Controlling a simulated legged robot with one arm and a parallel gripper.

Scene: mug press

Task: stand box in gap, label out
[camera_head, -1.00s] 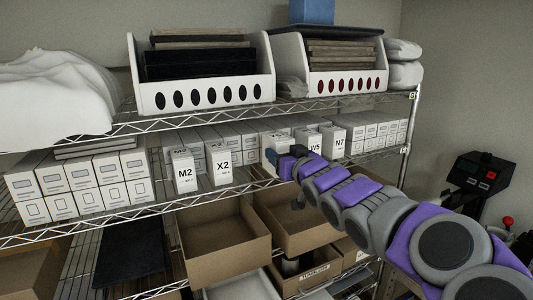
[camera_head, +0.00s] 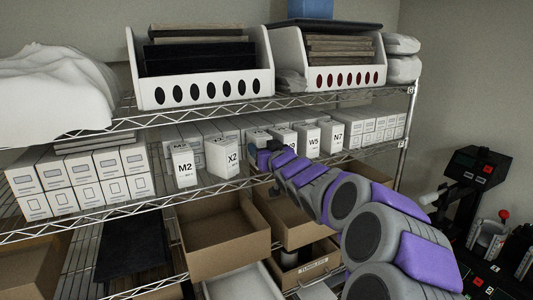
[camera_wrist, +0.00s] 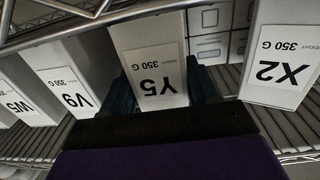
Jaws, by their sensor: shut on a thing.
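My gripper (camera_wrist: 162,97) is shut on the white box labelled Y5 (camera_wrist: 152,62), one dark finger on each side. Its Y5 label faces the wrist camera and reads upside down in that picture. In the head view my gripper (camera_head: 264,158) is at the middle shelf's front, mostly covering Y5. The X2 box (camera_head: 221,158) is to its left, turned or leaning; it also shows in the wrist view (camera_wrist: 281,62), at the right. The V9 box (camera_wrist: 63,78) is on the other side of Y5. Whether Y5's base touches the shelf is hidden.
M2 (camera_head: 183,165) stands left of X2, and W5 (camera_head: 312,139) and N7 (camera_head: 332,137) stand farther right. Rows of white boxes are behind. In the wrist view a space between Y5 and X2 shows back boxes (camera_wrist: 209,48). A wire shelf edge (camera_wrist: 95,15) runs close by.

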